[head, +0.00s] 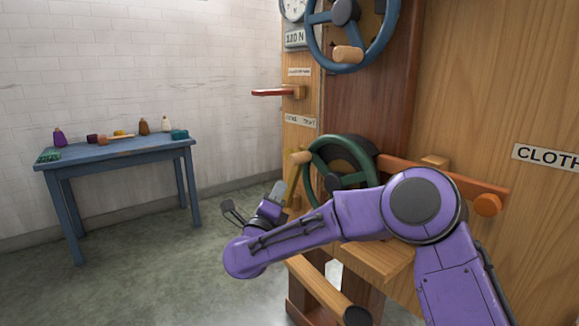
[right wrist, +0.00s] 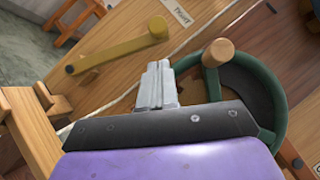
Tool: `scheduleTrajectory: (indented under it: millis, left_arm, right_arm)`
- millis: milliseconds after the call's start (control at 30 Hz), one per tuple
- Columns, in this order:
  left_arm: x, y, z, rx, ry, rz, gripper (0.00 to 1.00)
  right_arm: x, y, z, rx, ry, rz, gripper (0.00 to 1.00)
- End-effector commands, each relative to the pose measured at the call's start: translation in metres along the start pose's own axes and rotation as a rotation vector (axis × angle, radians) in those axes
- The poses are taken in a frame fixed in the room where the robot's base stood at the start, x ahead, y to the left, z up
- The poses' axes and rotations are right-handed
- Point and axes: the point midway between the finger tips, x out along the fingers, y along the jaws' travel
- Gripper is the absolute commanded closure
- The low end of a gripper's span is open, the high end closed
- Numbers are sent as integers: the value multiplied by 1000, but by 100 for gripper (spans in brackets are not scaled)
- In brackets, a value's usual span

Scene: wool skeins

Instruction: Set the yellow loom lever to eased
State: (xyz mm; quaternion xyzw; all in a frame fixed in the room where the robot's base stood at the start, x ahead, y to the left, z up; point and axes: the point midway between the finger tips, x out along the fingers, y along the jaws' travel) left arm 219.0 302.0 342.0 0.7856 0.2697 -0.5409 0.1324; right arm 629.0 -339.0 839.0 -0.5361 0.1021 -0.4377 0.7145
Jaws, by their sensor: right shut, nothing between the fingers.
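The yellow lever (right wrist: 120,50) shows in the right wrist view, fixed to the wooden loom. Its bar runs slantwise from a dark pivot at the lower left to a rounded knob at the upper right. In the head view I cannot make it out clearly behind my gripper. My right gripper (right wrist: 157,84) is shut and empty, its fingertips just below the bar in that picture; whether they touch it I cannot tell. In the head view my right gripper (head: 279,191) is in front of the loom post, left of the green handwheel (head: 340,160). My left gripper is out of view.
A red lever (head: 275,92) juts from the post higher up, below a blue handwheel (head: 346,58). The green wheel's wooden handle (right wrist: 217,52) is right of my fingers. A blue table (head: 115,150) with small items stands at the left wall. Floor between is clear.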

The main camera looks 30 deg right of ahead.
Motion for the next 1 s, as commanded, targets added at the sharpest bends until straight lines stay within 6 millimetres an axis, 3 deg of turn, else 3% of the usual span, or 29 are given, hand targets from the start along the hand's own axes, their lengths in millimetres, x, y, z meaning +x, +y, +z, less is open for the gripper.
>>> scheduleTrajectory:
  millis: [167,600,767,1000]
  left_arm:
    - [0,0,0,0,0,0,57]
    - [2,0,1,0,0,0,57]
    - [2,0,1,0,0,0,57]
    - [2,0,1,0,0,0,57]
  right_arm:
    - [8,1,-1,-1,2,1,100]
    - [87,1,0,-3,0,1,100]
    - [99,1,0,-4,-1,2,100]
    - [100,1,0,-4,-2,2,100]
